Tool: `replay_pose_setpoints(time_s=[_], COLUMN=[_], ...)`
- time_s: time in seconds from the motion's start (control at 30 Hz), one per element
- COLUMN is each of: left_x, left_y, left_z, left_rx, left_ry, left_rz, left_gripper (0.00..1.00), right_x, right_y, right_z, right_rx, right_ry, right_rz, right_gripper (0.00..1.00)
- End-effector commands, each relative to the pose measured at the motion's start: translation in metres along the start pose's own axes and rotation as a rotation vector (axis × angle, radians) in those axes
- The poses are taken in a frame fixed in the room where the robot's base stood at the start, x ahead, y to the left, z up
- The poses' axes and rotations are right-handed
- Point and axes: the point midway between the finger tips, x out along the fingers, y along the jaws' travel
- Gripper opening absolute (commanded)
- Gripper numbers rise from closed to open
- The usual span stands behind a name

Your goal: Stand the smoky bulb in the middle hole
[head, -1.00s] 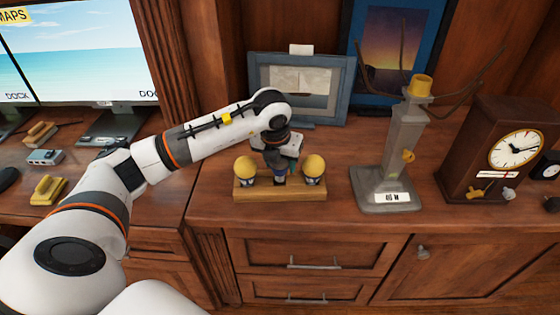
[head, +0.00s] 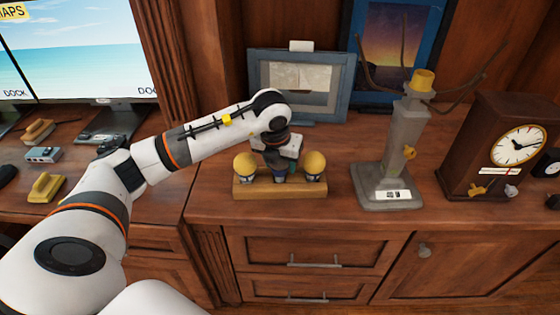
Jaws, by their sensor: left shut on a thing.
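A wooden block (head: 279,190) stands on the cabinet top near its front edge. Two yellow bulbs stand upright in it, one at the left (head: 245,166) and one at the right (head: 314,165). My left gripper (head: 279,163) is over the middle of the block, between the yellow bulbs, pointing down. It is shut on the smoky bulb (head: 280,176), a small dark shape at the middle of the block. The gripper hides most of this bulb and the middle hole, so I cannot tell how deep the bulb sits. My right gripper is not in view.
A grey picture frame (head: 343,88) stands behind the block. A grey pillar stand (head: 403,140) with a yellow top and thin branches is to the right, then a brown clock (head: 487,150). Left are monitors and small desk items. The cabinet top between block and pillar is clear.

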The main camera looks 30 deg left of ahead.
Motion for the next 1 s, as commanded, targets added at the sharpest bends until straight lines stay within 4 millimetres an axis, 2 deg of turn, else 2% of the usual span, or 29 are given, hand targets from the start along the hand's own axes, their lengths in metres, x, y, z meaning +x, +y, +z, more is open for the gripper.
replay_pose_setpoints(time_s=[0.63, 0.97, 1.0], left_x=[0.017, 0.02, 0.02], left_y=[-0.001, -0.001, -0.001], left_z=[0.005, 0.006, 0.006], left_rx=[0.0, -0.001, -0.001], left_ry=[-0.001, -0.001, -0.001], left_rz=[-0.001, -0.002, -0.002], left_gripper=[0.4, 0.4, 0.57], right_x=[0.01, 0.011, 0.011], right_y=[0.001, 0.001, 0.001], right_z=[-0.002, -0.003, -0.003], right_rx=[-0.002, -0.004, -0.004], right_ry=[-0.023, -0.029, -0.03], right_rz=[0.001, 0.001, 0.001], right_gripper=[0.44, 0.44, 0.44])
